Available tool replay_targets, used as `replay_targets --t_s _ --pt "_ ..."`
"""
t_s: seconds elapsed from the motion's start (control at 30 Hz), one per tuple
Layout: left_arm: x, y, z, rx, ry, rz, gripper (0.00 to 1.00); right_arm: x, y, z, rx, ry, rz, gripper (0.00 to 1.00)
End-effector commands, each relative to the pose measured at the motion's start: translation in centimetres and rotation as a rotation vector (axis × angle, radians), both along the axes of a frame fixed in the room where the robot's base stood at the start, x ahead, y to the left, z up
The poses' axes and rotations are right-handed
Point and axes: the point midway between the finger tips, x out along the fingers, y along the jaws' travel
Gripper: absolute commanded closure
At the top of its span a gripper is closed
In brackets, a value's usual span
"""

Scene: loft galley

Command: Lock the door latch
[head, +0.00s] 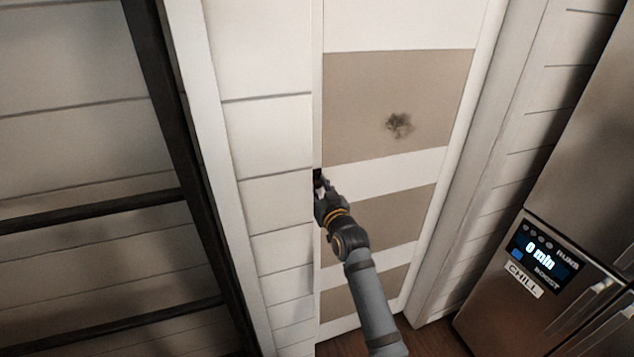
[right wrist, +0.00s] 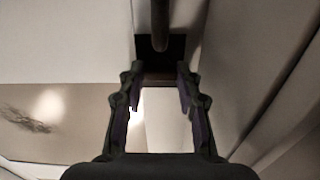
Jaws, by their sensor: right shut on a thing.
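The door (head: 400,170) is white with beige panels and stands in the middle of the head view. The dark latch (head: 317,173) is at the door's left edge, mostly hidden by my right gripper (head: 323,187). In the right wrist view the latch (right wrist: 160,28) shows as a dark plate with a rod standing out in front of it. My right gripper (right wrist: 160,76) has its fingertips at the lower part of the latch, one on each side, and is shut on it. The latch's exact turn is hard to tell. My left gripper is not in view.
A steel fridge (head: 560,255) with a lit display stands at the right. A dark metal frame (head: 165,150) runs along the left in front of the white plank wall (head: 268,150). A dark smudge (head: 398,124) marks the upper beige panel. Wood floor (head: 435,338) shows below.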

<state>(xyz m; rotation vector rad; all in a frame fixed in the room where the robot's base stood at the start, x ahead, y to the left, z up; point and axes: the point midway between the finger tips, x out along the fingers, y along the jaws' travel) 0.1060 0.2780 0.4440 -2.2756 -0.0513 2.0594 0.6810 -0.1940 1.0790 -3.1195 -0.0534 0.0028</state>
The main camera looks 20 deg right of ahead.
Motion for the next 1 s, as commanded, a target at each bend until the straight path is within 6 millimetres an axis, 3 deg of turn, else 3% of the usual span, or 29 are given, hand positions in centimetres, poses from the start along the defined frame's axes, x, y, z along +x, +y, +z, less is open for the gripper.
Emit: replay_targets --t_s 0.33,0.37,0.4,0.77,1.0 --pt "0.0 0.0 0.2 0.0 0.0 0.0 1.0 0.0 0.0 0.1 -0.04 -0.004 0.0 0.98" --pt "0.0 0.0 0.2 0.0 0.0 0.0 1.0 0.0 0.0 0.1 -0.04 -0.004 0.0 0.62" --pt "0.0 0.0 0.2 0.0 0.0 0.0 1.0 0.0 0.0 0.1 -0.039 -0.004 0.0 0.57" --pt "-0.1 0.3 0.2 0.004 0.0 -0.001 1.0 -0.5 0.0 -0.1 -0.037 -0.001 0.0 0.57" --pt "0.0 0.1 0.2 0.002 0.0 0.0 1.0 -5.5 -0.2 -0.1 -0.035 -0.001 0.0 0.57"
